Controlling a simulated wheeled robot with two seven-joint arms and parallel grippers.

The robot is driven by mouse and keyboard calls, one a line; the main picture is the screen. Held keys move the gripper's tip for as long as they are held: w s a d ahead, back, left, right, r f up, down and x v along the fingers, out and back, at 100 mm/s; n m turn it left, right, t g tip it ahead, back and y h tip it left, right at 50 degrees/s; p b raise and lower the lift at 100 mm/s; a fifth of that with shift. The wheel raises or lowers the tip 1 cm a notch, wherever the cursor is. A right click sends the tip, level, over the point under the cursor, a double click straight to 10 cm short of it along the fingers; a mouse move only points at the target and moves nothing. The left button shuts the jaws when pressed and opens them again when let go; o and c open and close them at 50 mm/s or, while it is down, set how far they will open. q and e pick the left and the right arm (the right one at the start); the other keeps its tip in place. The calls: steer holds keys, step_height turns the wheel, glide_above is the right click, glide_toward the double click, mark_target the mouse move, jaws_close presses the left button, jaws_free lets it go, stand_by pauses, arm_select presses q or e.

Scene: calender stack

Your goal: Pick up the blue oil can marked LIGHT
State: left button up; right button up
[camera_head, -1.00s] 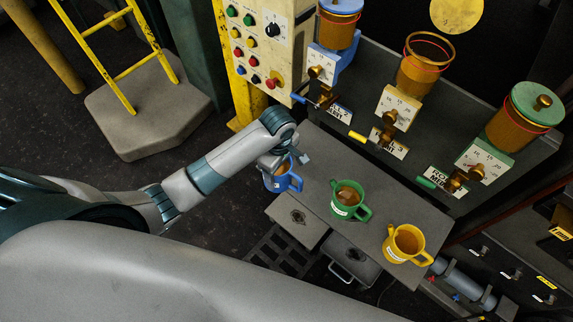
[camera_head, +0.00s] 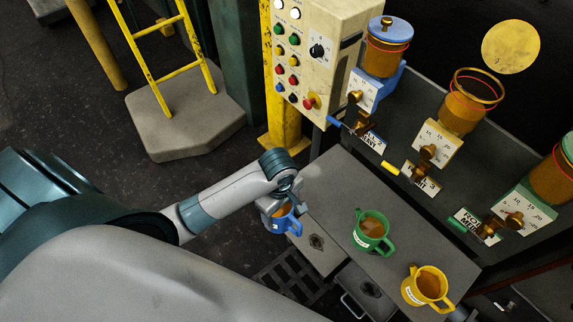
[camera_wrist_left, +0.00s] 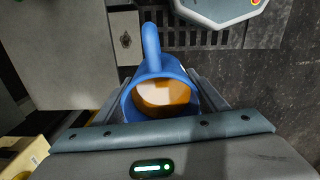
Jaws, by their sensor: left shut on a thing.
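The blue can (camera_head: 280,222) has a side handle, a pale label and amber liquid inside. My left gripper (camera_head: 277,207) is shut on it and holds it at the left edge of the grey shelf (camera_head: 335,185). The label text is too small to read. In the left wrist view the blue can (camera_wrist_left: 152,72) sits between the two fingers, handle pointing away from the palm, with its open top toward the camera. My right gripper is not in view.
A green can (camera_head: 371,231) and a yellow can (camera_head: 425,287) stand on the shelf to the right. Lubricator cups with brass valves line the machine behind. A button panel (camera_head: 318,50) stands behind the gripper. A yellow ladder (camera_head: 165,75) on a grey block is at the back left.

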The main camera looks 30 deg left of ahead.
arm_select(q)
steer(key=shift+s+a, duration=0.3)
steer(key=shift+s, duration=0.5)
steer(key=shift+s, duration=0.1)
